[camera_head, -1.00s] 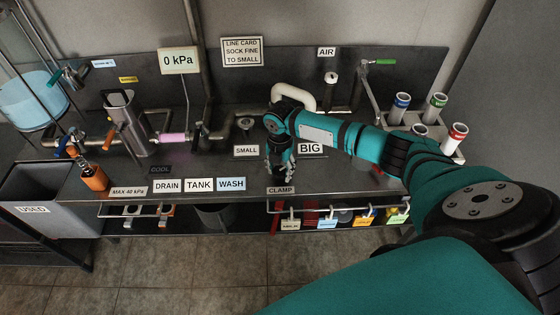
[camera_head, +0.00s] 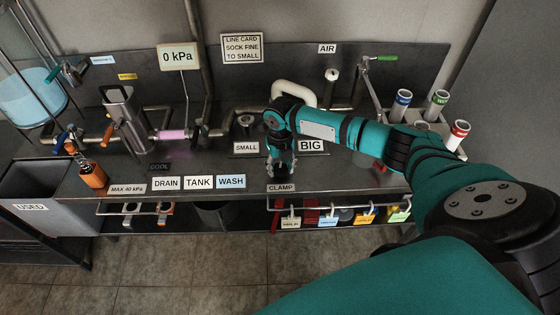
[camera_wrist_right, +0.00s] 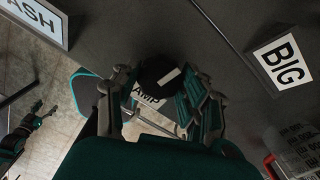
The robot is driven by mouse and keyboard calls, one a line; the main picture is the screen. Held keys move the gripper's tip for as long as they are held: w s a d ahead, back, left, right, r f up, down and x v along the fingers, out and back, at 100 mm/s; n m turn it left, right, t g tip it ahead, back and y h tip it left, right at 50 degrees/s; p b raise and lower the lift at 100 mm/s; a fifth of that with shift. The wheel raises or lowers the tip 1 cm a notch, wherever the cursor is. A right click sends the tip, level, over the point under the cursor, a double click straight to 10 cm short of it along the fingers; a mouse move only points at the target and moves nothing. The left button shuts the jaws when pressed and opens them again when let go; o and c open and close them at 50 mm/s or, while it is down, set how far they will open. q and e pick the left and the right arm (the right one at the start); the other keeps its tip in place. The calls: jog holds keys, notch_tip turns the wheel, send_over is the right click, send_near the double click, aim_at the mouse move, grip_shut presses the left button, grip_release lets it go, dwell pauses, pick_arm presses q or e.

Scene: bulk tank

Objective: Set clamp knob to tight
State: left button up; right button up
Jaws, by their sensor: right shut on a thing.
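The black clamp knob (camera_wrist_right: 158,74) with a white mark line shows between the fingers of my right gripper (camera_wrist_right: 160,100) in the right wrist view. The fingers are shut on it from both sides. In the head view my right gripper (camera_head: 280,168) points down at the bench front, just behind the CLAMP label (camera_head: 281,188), and hides the knob. The label is partly covered by the knob and fingers in the wrist view. A part of my left gripper (camera_wrist_right: 30,125) shows at the left edge of the wrist view; its jaw state is unclear.
The BIG sign (camera_head: 311,146) and SMALL sign (camera_head: 246,149) stand behind the gripper. The WASH label (camera_head: 231,182) lies to the left. A rail with several coloured tags (camera_head: 328,222) hangs below the front edge. The gauge sign (camera_head: 179,57) reads 0 kPa.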

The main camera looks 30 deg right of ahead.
aim_at(280, 168)
jog(key=shift+n, duration=0.3)
jog(key=o, duration=1.2)
notch_tip(280, 168, up, 12)
jog(key=shift+r, duration=0.1)
jog(key=shift+a, duration=0.1)
